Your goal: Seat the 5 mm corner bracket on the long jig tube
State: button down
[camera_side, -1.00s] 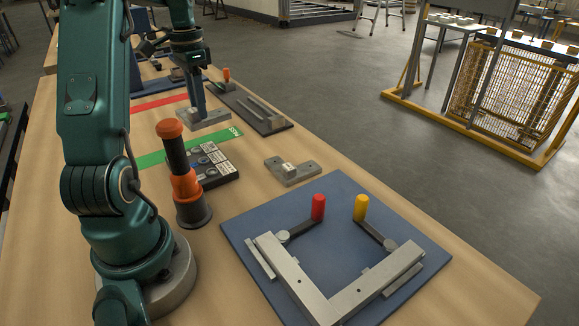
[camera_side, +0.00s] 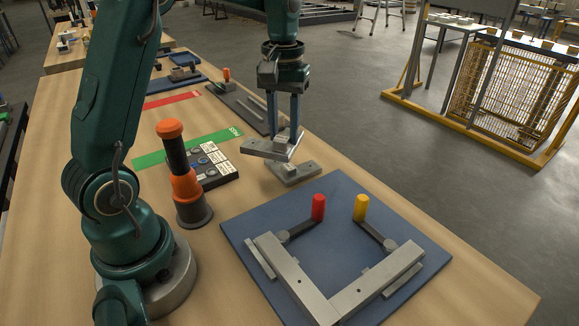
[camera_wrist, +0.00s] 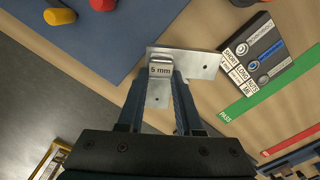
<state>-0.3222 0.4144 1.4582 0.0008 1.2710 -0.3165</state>
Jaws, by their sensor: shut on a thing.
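My gripper (camera_side: 285,140) is shut on a grey metal corner bracket (camera_side: 262,150), held flat above the bench. In the wrist view the bracket (camera_wrist: 205,65) lies between and beyond the fingertips (camera_wrist: 160,75), with a "5 mm" label on its block. A second grey metal piece (camera_side: 305,172) with a hole sits on the bench just below and right of the held bracket, partly hidden by it. The jig has two pale square tubes (camera_side: 292,278) meeting in a corner on a blue plate (camera_side: 240,235); I cannot tell which is the long one. The held bracket is well apart from them.
Red (camera_side: 318,207) and yellow (camera_side: 361,207) clamp handles stand up on the jig plate. An orange and black post (camera_side: 180,170) stands left of my gripper. A labelled dark block (camera_side: 215,168) and a green strip (camera_side: 150,158) lie behind it.

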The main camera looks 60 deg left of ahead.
jog(key=s+d+m, duration=0.4)
jog(key=s+d, duration=0.1)
jog(key=d, duration=0.9)
jog(key=s+d+m, duration=0.3)
jog(key=s+d, duration=0.2)
jog(key=d, duration=0.8)
jog(key=shift+s+d+f, duration=0.15)
jog(key=shift+f, duration=2.5)
jog(key=shift+f, duration=0.85)
grip_release()
jog(key=shift+r, duration=0.15)
notch_tip(320, 180, up, 7)
